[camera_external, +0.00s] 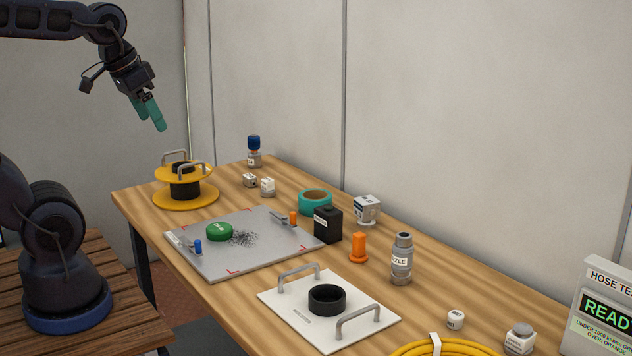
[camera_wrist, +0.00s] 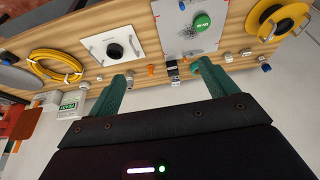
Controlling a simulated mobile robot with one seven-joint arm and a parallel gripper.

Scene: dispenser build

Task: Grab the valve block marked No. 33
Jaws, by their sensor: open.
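No number 33 can be read in either view, so I cannot tell for certain which piece is the valve block. A grey-white block with a label and a flared foot (camera_external: 367,208) stands behind the black box on the wooden table in the external view. Two small pale cubes, a left one (camera_external: 250,180) and a right one (camera_external: 267,187), sit near the far end, with markings too small to read. My gripper (camera_external: 152,121) is high above the far left end of the table, its teal fingers apart and empty. The wrist view also shows the gripper (camera_wrist: 160,72) open.
A yellow spool (camera_external: 185,200), blue-capped bottle (camera_external: 254,157), teal tape roll (camera_external: 315,201), black box (camera_external: 328,225), orange piece (camera_external: 358,249) and grey nozzle (camera_external: 401,262) stand around. A grey plate (camera_external: 205,258) and white handled plate (camera_external: 285,312) lie in front. A wall runs behind.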

